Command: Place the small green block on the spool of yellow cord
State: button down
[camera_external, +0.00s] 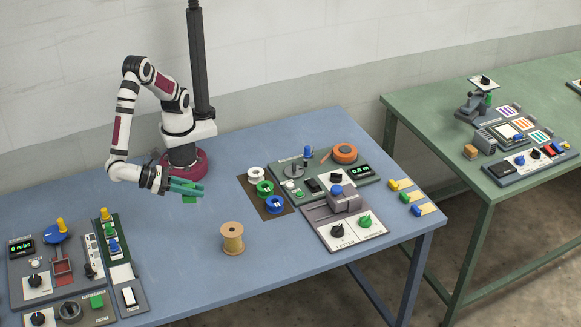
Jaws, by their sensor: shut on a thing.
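My gripper (188,187) is shut on the small green block (190,199) and holds it in the air over the blue table, left of the middle. The block shows below the teal fingers, and its upper part is hidden by them. The spool of yellow cord (232,238) stands upright on the table, to the right of my gripper and nearer the camera. Its top is bare, and the block is apart from it.
A brown mat (247,183) holds white, green and blue small spools right of my gripper. Control panels stand at the table's left (36,265) and right (368,232). The blue table (170,250) is clear around the yellow spool. A green table (430,110) stands apart at the right.

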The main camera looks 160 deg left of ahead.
jog(key=w+r, duration=0.1)
jog(key=r, duration=0.1)
send_over(237, 229)
jog(key=shift+m+t, duration=0.4)
jog(key=f, duration=0.6)
jog(key=shift+s+d+f, duration=0.15)
jog(key=shift+d+f, duration=0.1)
jog(key=shift+d, duration=0.15)
jog(key=f, duration=0.4)
jog(key=shift+w+a, duration=0.2)
jog(key=shift+a, duration=0.2)
jog(key=shift+f, duration=0.3)
jog(key=c, duration=0.8)
grip_release()
jog(key=shift+f, duration=0.1)
